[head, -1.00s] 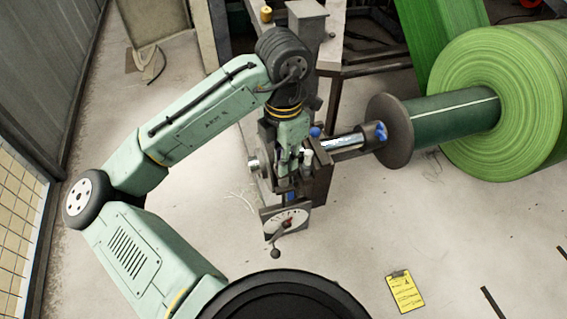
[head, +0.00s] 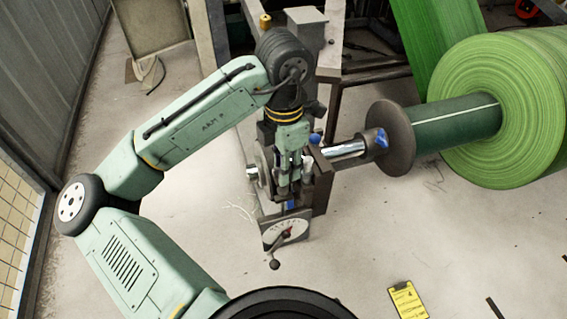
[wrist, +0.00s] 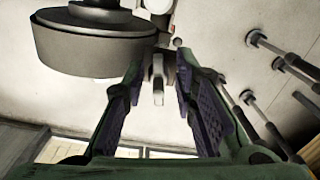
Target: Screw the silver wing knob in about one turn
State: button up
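The silver wing knob (wrist: 157,82) shows in the wrist view as a small pale upright piece between my two finger pads. My gripper (wrist: 161,65) is open around it, with a visible gap on both sides. In the head view my gripper (head: 294,182) points down at the dark machine bracket beside the chrome shaft (head: 343,151). The knob cannot be made out in the head view, where my fingers cover that spot.
A grey round drum (wrist: 95,45) is close on the left in the wrist view; several rods (wrist: 270,110) stand on the right. A dial plate with a lever (head: 286,231) is below my gripper. A green roll (head: 510,110) is at right. The floor in front is mostly clear.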

jog(key=shift+o, duration=0.8)
jog(key=shift+a, duration=0.1)
jog(key=shift+r, duration=0.4)
notch_tip(320, 180, up, 11)
jog(key=shift+r, duration=0.1)
